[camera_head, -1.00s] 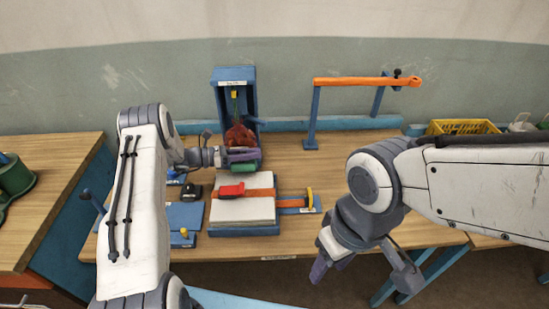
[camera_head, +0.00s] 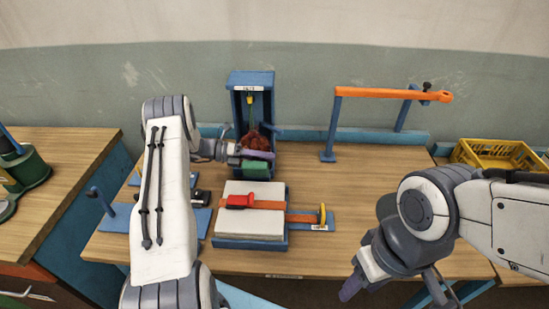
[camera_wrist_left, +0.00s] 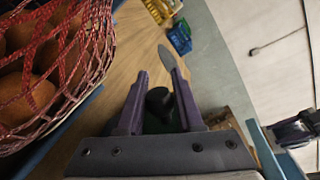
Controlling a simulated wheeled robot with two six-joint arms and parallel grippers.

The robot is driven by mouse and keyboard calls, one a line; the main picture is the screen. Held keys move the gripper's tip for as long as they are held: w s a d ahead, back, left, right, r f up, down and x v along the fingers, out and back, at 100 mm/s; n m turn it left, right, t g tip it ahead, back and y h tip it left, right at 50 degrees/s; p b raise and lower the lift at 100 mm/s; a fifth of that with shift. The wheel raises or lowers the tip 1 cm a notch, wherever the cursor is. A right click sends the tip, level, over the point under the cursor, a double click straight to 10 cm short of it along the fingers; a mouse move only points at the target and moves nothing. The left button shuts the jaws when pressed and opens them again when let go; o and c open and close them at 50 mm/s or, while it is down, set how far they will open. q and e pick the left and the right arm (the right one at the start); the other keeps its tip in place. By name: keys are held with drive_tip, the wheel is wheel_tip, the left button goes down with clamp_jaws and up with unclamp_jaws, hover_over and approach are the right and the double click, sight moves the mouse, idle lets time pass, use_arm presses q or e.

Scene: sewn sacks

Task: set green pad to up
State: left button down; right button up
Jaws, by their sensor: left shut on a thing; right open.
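The green pad (camera_head: 257,169) is a small green block low at the front of the blue upright box (camera_head: 267,103), in front of a red net sack (camera_head: 256,141). My left gripper (camera_head: 262,155) is at the pad, with a purple finger just above it, shut on it. In the left wrist view, my left gripper's purple fingers (camera_wrist_left: 159,95) stand on both sides of a dark round knob; the dark green part below it is mostly hidden. The net sack (camera_wrist_left: 40,80) with brown round contents is close at left. My right gripper (camera_head: 398,290) is open and empty, beyond the table's front edge.
A white pad stack (camera_head: 250,222) with an orange strap and red buckle (camera_head: 240,201) lies in front of the box. An orange bar on blue posts (camera_head: 390,94) stands at right. A yellow crate (camera_head: 490,152) is further right.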

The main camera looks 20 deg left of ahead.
use_arm(q)
drive_tip(key=shift+w, duration=0.1)
idle(0.3)
drive_tip(key=c, duration=0.6)
unclamp_jaws()
drive_tip(key=b+v, duration=0.3)
drive_tip(key=v, duration=0.7)
drive_tip(key=shift+a+b, duration=0.3)
drive_tip(key=shift+b, duration=0.1)
